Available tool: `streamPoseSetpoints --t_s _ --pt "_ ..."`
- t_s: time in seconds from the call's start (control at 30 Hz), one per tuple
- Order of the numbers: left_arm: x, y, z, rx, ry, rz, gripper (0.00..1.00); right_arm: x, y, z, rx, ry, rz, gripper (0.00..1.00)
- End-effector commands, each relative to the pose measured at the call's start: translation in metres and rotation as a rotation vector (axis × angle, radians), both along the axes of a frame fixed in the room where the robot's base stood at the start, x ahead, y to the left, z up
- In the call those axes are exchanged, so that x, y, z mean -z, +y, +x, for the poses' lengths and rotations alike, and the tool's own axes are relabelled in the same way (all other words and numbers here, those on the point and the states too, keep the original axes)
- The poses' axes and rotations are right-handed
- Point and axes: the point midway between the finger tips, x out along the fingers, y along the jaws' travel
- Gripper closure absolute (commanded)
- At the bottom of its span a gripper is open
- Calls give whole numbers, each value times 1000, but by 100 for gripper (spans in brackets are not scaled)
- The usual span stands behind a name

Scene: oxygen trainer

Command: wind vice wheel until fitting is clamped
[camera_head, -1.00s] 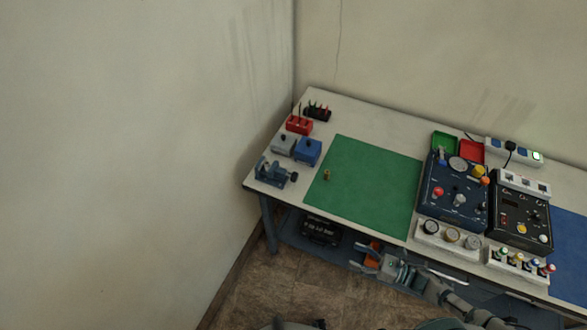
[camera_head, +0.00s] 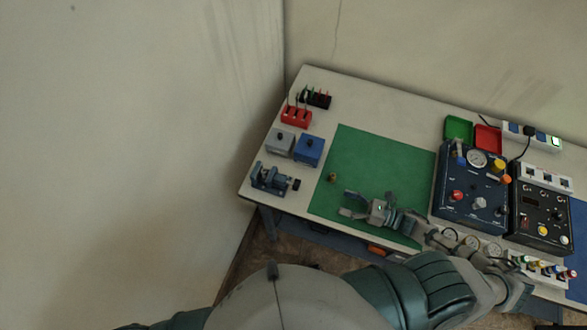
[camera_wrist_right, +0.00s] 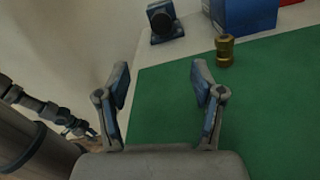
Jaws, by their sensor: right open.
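The small blue vice (camera_head: 268,179) stands at the table's left front corner, with its dark wheel (camera_head: 296,184) on its right side. The wheel also seems to show at the top of the right wrist view (camera_wrist_right: 162,20). The brass fitting (camera_head: 333,178) stands upright on the green mat (camera_head: 372,160), apart from the vice; it also shows in the wrist view (camera_wrist_right: 225,50). My right gripper (camera_head: 349,204) is open and empty over the mat's front part, right of the wheel and fitting. Jointed grey links at the wrist view's left edge may be my left arm (camera_wrist_right: 60,115); its jaws are unclear.
A grey box (camera_head: 281,143) and a blue box (camera_head: 309,151) stand behind the vice, with a red holder (camera_head: 296,117) farther back. A dark blue control panel (camera_head: 470,190) and a row of gauges (camera_head: 472,243) lie right of the mat. The mat's back half is clear.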

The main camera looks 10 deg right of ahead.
Motion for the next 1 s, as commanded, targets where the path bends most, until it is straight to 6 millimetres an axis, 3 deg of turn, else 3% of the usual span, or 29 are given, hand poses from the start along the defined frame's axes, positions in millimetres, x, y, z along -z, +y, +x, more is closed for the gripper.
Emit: streamPoseSetpoints --t_s 0.17,0.33,0.8,1.0 --pt "0 0 0 0 0 0 60 0 2 0 0 -1 1 33" --pt "-3 0 -2 0 3 1 60 -2 17 12 0 -3 2 33" --pt "-22 1 -3 1 4 1 60 -3 108 74 0 -3 3 33" --pt "-27 0 0 1 0 0 60 -1 133 91 1 0 2 33"
